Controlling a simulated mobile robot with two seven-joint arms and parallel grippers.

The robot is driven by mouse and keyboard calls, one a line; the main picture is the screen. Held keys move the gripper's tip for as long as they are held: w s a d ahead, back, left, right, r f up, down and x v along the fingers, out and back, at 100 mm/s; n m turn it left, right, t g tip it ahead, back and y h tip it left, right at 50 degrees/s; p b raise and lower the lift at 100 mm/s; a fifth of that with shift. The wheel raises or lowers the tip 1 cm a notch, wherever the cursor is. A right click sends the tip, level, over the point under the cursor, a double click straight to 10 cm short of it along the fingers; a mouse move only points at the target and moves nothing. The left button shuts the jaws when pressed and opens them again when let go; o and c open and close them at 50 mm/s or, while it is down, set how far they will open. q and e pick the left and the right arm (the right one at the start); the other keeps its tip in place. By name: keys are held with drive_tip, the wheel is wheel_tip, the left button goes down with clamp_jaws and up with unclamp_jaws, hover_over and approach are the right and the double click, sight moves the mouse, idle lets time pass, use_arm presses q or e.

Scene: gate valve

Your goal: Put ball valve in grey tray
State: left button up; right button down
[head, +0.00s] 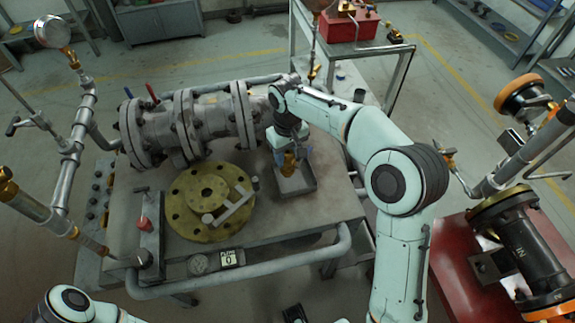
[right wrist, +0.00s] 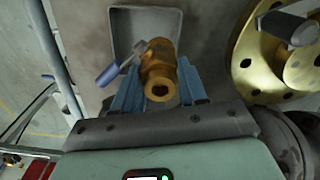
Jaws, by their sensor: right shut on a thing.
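The brass ball valve (right wrist: 158,72) with a blue lever handle (right wrist: 112,70) is between the blue fingers of my right gripper (right wrist: 157,92) in the right wrist view. The gripper is shut on it. In the head view the valve (head: 289,163) shows below my right gripper (head: 288,155), over the grey tray (head: 298,183) on the workbench. I cannot tell whether the valve touches the tray floor. In the right wrist view the tray (right wrist: 172,20) lies behind the valve. My left gripper is not in view; only part of my left arm shows at the lower left.
A yellow flange (head: 182,213) with a grey tool across it lies left of the tray. A large grey pipe assembly (head: 150,133) stands behind it. A cart with a red box (head: 347,24) is at the back. A red stand with a black pipe (head: 535,250) is at the right.

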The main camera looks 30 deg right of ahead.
sight(287, 165)
drive_tip(key=shift+f+b, duration=0.3)
drive_tip(key=shift+f, duration=1.9)
drive_tip(key=shift+f, duration=0.15)
drive_tip(key=c, duration=0.6)
unclamp_jaws()
wheel_tip(287, 165, up, 12)
drive_tip(key=shift+r+p, duration=0.15)
drive_tip(key=shift+p, duration=0.85)
